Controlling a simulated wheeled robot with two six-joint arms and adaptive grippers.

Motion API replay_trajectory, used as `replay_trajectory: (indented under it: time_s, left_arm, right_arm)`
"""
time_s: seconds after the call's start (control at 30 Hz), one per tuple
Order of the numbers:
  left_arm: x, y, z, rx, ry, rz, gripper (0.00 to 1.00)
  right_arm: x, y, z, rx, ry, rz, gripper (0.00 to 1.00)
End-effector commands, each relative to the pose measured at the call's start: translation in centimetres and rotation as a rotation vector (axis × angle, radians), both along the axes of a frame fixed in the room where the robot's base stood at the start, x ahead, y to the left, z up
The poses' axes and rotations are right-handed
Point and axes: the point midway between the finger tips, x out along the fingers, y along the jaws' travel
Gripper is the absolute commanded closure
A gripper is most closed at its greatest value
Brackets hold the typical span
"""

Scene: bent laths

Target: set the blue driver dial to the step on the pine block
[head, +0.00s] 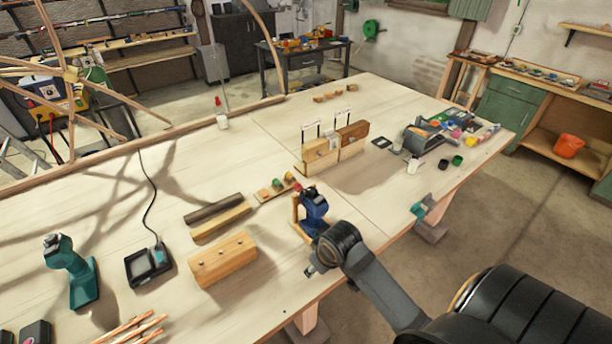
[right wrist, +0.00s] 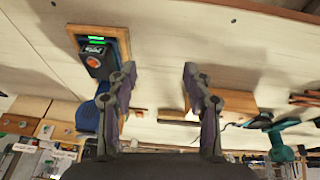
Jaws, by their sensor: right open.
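The blue driver (head: 314,203) stands upright in a wooden holder near the table's front edge. In the right wrist view the blue driver (right wrist: 88,117) is left of my fingers, with a dark part bearing a green light and an orange button. Its dial setting is too small to read. My right gripper (head: 313,262) is open and empty, just in front of the driver, and it also shows in the right wrist view (right wrist: 159,70). A pale wooden block (head: 320,157) and a browner one (head: 352,138) stand behind, with small cards; I cannot read them. My left gripper is out of view.
A low wooden block with screws (head: 222,259) lies left of the driver, with two strips (head: 221,221) behind it. A teal driver (head: 70,272) and a corded charger (head: 148,266) are farther left. A teal clamp (head: 424,207) grips the right edge.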

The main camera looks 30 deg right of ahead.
Motion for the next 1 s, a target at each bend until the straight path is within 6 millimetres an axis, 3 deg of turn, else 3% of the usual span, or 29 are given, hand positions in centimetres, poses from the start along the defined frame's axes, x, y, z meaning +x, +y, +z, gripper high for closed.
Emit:
replay_trajectory:
  time_s: [0.27, 0.37, 0.5, 0.63, 0.83, 1.0]
  left_arm:
    - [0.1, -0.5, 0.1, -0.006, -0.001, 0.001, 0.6]
    - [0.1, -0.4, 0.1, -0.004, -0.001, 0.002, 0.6]
    - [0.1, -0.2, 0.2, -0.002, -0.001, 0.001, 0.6]
    - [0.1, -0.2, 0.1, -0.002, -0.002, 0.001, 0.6]
    - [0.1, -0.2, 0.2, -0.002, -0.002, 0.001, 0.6]
    - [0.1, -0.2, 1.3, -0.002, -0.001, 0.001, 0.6]
  right_arm:
    - [7.7, -3.6, 4.2, 0.006, -0.014, 0.023, 0.49]
    - [10.9, -5.8, 6.7, 0.016, -0.021, 0.01, 0.49]
    - [14.8, -9.5, 11.4, 0.043, -0.038, -0.025, 0.49]
    - [16.5, -11.7, 14.7, 0.071, -0.05, -0.051, 0.49]
    - [16.8, -12.1, 15.3, 0.081, -0.052, -0.057, 0.49]
    - [17.6, -11.9, 13.5, 0.084, -0.049, -0.057, 0.49]
